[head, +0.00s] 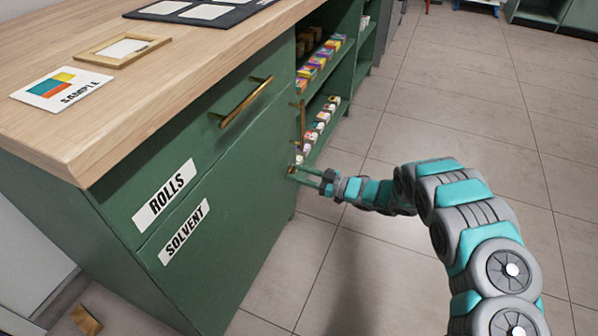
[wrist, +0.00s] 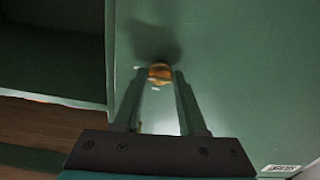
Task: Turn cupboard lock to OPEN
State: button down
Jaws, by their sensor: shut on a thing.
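The green cupboard door (head: 225,215) carries a SOLVENT label (head: 184,232) and stands below a ROLLS drawer. The lock (wrist: 160,73) is a small round brass knob on the green door face in the wrist view. My gripper (wrist: 160,76) is shut on the lock, with one finger on each side of it. In the head view my gripper (head: 294,172) reaches the door's right edge from the right, and its fingers mostly hide the lock. The lock's turned position and any markings around it cannot be made out.
A vertical brass handle (head: 302,120) sits just above the lock, and the drawer has a brass handle (head: 245,101). Open shelves (head: 324,120) with small boxes lie behind. The wooden worktop (head: 190,70) holds a frame and a SAMPLE card. The tiled floor (head: 450,110) at right is clear.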

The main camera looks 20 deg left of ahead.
jog(key=shift+m, duration=0.6)
jog(key=shift+c, duration=2.3)
grip_release()
jog(key=d, duration=0.7)
jog(key=shift+s+d, duration=0.35)
jog(key=shift+d, duration=0.05)
